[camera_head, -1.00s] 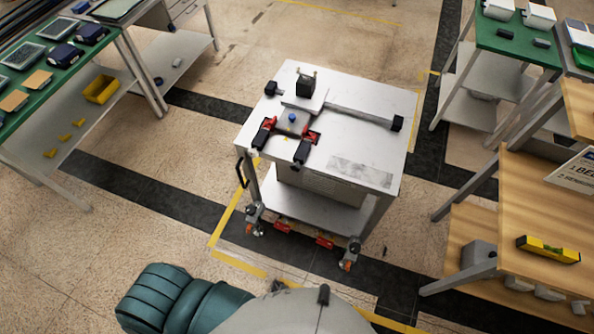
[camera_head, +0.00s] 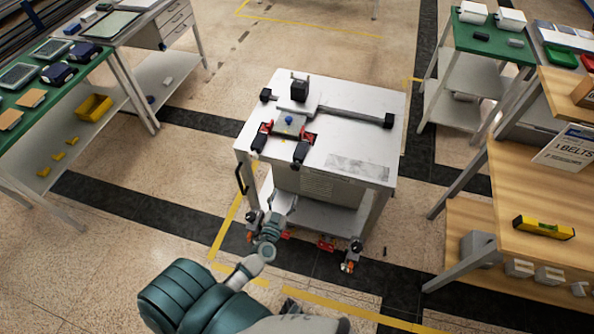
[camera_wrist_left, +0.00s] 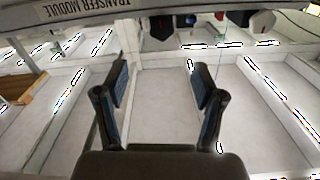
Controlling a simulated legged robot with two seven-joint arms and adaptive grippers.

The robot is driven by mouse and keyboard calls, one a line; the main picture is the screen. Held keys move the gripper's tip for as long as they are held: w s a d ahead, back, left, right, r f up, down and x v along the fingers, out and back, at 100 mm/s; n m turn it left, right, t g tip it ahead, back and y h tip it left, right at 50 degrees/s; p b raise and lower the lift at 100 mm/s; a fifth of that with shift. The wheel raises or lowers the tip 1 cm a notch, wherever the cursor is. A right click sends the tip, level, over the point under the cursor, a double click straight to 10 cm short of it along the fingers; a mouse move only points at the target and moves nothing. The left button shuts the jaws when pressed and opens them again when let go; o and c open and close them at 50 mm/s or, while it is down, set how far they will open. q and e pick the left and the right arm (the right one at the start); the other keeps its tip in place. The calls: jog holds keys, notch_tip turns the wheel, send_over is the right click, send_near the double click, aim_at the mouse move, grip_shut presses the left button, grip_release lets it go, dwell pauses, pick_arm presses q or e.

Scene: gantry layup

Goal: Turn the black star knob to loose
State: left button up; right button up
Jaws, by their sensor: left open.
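A white wheeled cart (camera_head: 350,105) stands in the middle of the head view. Several black parts sit on its top: a small knob-like part at the back left (camera_head: 266,95), an upright block (camera_head: 300,89), a knob-like end piece on the right of a grey bar (camera_head: 389,121), and two front pieces. I cannot tell which one is the star knob. My left gripper (camera_head: 282,208) is low in front of the cart's front left side, below its top and apart from the black parts. The left wrist view shows its two fingers (camera_wrist_left: 156,66) spread, with nothing between them.
A blue-topped part (camera_head: 289,120) with red clamps sits on the cart. A green-topped bench (camera_head: 95,62) is at left. A wooden bench (camera_head: 520,185) with a yellow level (camera_head: 543,227) is at right. Floor around the cart is mostly clear.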

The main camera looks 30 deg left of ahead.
pick_arm(q)
send_near(295, 168)
jog(key=w, duration=0.1)
jog(key=x, duration=0.2)
jog(key=b+x, duration=0.1)
jog(key=x, duration=0.5)
jog(key=shift+s+a+f+b, duration=0.1)
jog(key=shift+a+f+b, duration=0.15)
jog(key=shift+b, duration=0.1)
jog(key=shift+w+r, duration=0.1)
jog(key=shift+w, duration=0.25)
jog(key=c, duration=1.1)
pick_arm(e)
jog(key=w, duration=0.1)
jog(key=w+r, duration=0.1)
jog(key=w, duration=0.1)
jog(key=w+a, duration=0.1)
jog(key=shift+w+a+r, duration=0.1)
jog(key=shift+w+r, duration=0.2)
jog(key=shift+w, duration=0.05)
